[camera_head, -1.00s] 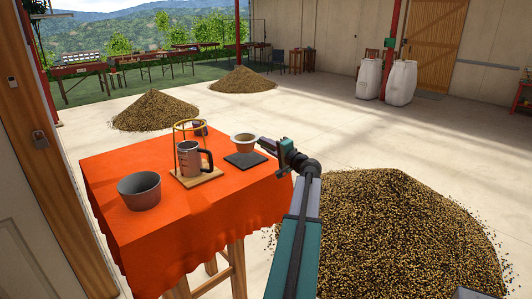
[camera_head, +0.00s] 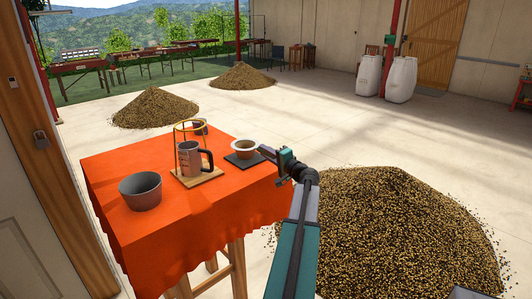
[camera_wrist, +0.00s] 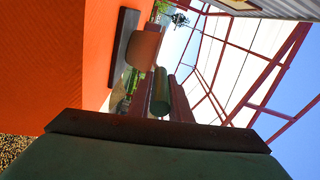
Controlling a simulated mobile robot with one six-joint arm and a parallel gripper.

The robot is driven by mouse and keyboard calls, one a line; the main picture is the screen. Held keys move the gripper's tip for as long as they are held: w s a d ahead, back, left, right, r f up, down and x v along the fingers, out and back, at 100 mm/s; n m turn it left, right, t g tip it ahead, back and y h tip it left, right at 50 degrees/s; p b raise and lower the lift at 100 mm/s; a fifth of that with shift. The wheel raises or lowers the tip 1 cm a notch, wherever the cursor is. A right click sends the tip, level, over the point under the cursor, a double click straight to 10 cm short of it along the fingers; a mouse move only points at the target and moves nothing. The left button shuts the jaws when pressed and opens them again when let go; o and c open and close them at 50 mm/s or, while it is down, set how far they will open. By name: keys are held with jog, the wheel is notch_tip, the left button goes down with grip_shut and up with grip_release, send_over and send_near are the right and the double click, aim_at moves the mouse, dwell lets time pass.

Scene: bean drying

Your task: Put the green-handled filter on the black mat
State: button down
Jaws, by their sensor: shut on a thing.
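The filter (camera_head: 244,148), a small cup with a pale rim, is over the black mat (camera_head: 232,160) on the orange table, at or very near its surface. In the wrist view the cup (camera_wrist: 144,50) looks tan, close against the dark mat (camera_wrist: 122,40). Its green handle (camera_wrist: 160,92) points toward my gripper (camera_head: 264,151). My gripper is shut on the handle, reaching in from the right.
A metal mug (camera_head: 190,158) stands on a wooden board (camera_head: 198,180) with a yellow wire stand (camera_head: 176,138), left of the mat. A grey bowl (camera_head: 140,191) sits at the front left. A bean heap (camera_head: 400,225) lies right of the table.

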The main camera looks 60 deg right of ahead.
jog(key=shift+f, duration=0.15)
jog(key=c, duration=1.6)
grip_release()
jog(key=shift+c, duration=0.2)
jog(key=shift+r, duration=0.2)
jog(key=b+v, duration=0.4)
jog(key=v, duration=0.8)
jog(key=shift+s, duration=0.15)
